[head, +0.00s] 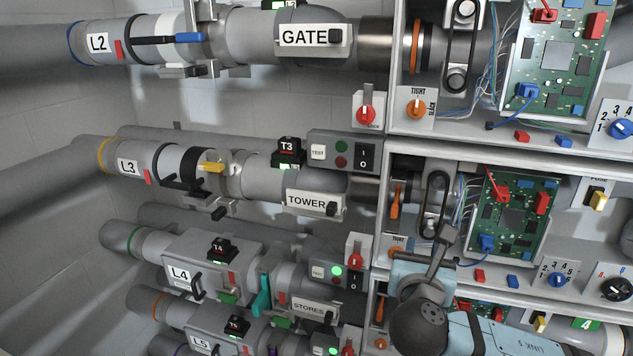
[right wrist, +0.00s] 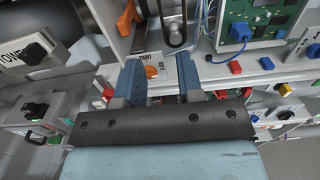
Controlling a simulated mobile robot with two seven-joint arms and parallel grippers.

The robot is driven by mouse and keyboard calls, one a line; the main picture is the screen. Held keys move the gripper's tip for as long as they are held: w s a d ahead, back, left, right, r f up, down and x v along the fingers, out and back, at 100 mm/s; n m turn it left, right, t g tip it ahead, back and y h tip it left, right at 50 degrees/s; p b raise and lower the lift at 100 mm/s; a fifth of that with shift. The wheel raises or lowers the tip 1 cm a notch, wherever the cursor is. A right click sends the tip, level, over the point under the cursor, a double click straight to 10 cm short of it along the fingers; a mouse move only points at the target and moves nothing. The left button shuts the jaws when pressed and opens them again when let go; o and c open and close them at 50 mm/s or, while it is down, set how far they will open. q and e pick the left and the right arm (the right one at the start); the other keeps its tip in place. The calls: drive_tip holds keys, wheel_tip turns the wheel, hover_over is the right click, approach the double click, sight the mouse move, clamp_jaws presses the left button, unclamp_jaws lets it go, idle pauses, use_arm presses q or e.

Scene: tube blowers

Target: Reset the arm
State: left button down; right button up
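My right arm comes up from the bottom right in the head view. Its light-blue gripper (head: 424,263) is in front of the middle bay's lower left part. In the right wrist view the two blue fingers of the right gripper (right wrist: 159,76) stand well apart with nothing held between them. An orange knob on a white TIGHT plate (right wrist: 151,71) shows beyond the gap. I cannot tell how far it is from the fingers. The orange knob also shows in the head view (head: 397,251), just left of my gripper. My left gripper is not in view.
A shelf edge (head: 500,148) with circuit boards (head: 509,219) and loose red and blue blocks is close to my right arm. Grey tubes labelled L2 (head: 98,43), L3 (head: 128,166), L4 and L5 run along the left.

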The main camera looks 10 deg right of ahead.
drive_tip(key=s+a+f+m+g+y, duration=0.1)
drive_tip(key=a+f+m+y, duration=0.2)
drive_tip(key=f, duration=0.5)
drive_tip(key=s+a+f+m+g+y, duration=0.2)
drive_tip(key=a+f+m+y, duration=0.15)
drive_tip(key=f, duration=0.45)
drive_tip(key=s+a+f+m+g+y, duration=0.1)
drive_tip(key=a+f+m+y, duration=0.25)
drive_tip(key=f, duration=0.55)
drive_tip(key=s+f+m+y, duration=0.2)
drive_tip(key=s+f+m, duration=1.2)
drive_tip(key=s+m, duration=0.1)
drive_tip(key=shift+s+d+m, duration=0.15)
drive_tip(key=shift+d+m, duration=0.15)
drive_tip(key=shift+m, duration=0.6)
